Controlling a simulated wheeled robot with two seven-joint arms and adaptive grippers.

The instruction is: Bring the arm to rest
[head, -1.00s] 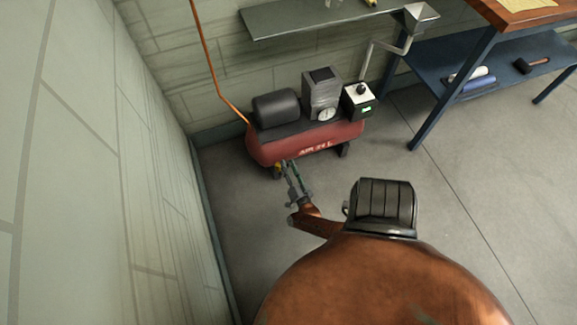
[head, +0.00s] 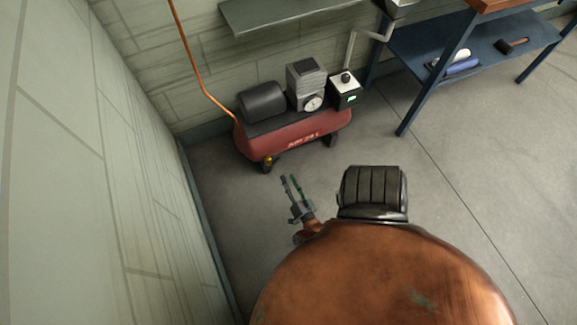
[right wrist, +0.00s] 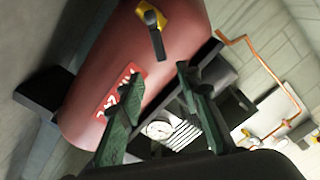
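My right gripper (head: 289,179) is a little in front of the red air compressor (head: 290,137) in the head view, above the grey floor and apart from the tank. In the right wrist view its two dark green fingers (right wrist: 160,74) stand apart with nothing held between them. The compressor's red tank (right wrist: 105,65) lies beyond the fingers there. A yellow valve with a dark lever (right wrist: 152,22) shows on the tank; in the head view it is a small yellow spot (head: 268,160) low on the tank's left end. My left gripper is not in view.
A block wall (head: 75,150) runs close along the left. A grey shelf (head: 285,14) is on the back wall. A blue workbench (head: 460,42) stands at the upper right. An orange pipe (head: 190,60) runs down to the compressor. The floor (head: 470,150) at right is clear.

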